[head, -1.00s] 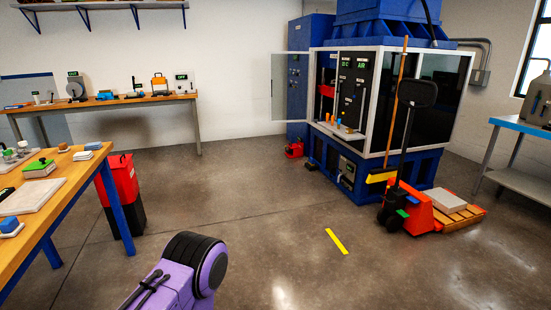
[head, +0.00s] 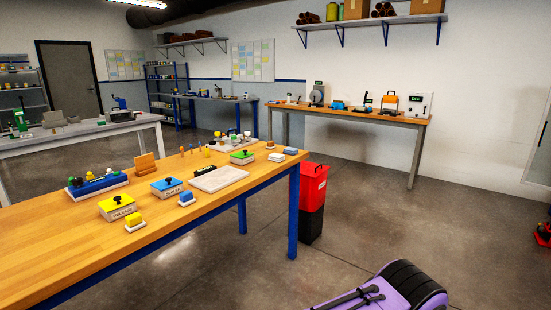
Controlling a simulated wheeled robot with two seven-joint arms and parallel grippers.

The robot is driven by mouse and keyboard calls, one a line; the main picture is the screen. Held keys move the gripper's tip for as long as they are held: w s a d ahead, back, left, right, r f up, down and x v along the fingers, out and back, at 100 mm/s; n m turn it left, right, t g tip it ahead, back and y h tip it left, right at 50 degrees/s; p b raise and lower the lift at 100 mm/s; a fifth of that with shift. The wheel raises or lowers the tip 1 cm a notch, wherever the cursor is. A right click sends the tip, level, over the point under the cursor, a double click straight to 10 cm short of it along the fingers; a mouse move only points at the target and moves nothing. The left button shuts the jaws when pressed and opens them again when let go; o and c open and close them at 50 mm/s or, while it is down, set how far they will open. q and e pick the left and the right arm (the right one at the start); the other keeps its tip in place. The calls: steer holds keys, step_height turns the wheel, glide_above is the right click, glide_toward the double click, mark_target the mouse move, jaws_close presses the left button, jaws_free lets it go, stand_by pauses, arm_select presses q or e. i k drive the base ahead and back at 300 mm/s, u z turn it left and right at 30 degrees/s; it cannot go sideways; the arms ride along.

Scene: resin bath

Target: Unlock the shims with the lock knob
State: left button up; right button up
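I cannot make out any shims or a lock knob that I can name for certain in the head view. A yellow-topped box (head: 117,206), a blue-topped box (head: 168,188) and a green-topped box (head: 242,156) on the wooden table each have a dark knob on top. Their labels are too small to read. Neither of my grippers is in view. Only a purple and black part of my own arm shows at the bottom right.
The wooden table (head: 60,245) fills the left, with a blue rack, a pale plate (head: 218,179) and small blocks on it. A red and black bin (head: 312,200) stands at its right end. A bench (head: 350,113) stands along the back wall.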

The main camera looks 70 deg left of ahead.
mark_target(78, 181)
steer(key=u, duration=2.4)
